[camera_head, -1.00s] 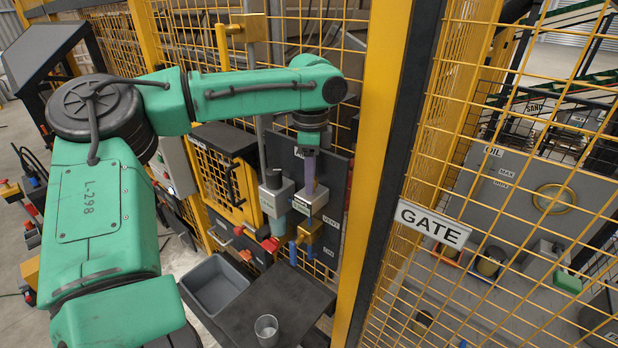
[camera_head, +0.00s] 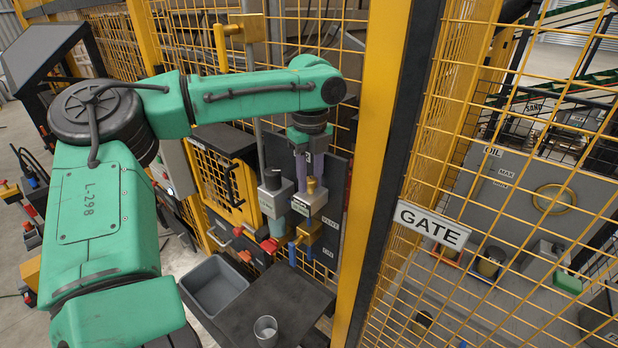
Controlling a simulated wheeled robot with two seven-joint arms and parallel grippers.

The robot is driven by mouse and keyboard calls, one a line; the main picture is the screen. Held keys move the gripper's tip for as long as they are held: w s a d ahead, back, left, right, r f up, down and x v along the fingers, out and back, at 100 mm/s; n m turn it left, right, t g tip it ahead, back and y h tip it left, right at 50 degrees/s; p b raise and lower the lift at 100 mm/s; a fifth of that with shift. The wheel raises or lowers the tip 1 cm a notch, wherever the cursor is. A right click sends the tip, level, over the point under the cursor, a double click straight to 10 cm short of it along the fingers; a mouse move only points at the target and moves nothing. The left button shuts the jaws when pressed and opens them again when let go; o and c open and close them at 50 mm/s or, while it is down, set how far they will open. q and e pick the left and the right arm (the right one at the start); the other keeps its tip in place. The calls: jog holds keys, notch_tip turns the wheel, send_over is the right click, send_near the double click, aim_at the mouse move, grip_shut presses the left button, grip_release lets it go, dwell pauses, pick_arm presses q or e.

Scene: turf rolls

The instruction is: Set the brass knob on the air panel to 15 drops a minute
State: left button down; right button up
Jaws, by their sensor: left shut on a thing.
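The brass knob (camera_head: 311,187) stands on top of a grey block with a small label, on the dark air panel (camera_head: 334,178). My left gripper (camera_head: 309,180) points down from above, and its two purple fingers are shut on the knob, one on each side. The label and the knob's setting are too small to read. The panel's upper part is partly hidden behind my left wrist. My right gripper is not in view.
A brass fitting and blue lever lie below. A grey bin (camera_head: 214,283) and a dark table with a cup (camera_head: 265,330) stand in front. A yellow post (camera_head: 375,160) rises right.

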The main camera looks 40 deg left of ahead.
pick_arm(q)
jog(key=shift+s+d+f+m, duration=0.1)
jog(key=shift+f+m, duration=0.15)
jog(key=shift+m, duration=0.65)
jog(key=c, duration=0.6)
grip_release()
jog(key=shift+r, duration=0.2)
jog(key=shift+r, duration=0.15)
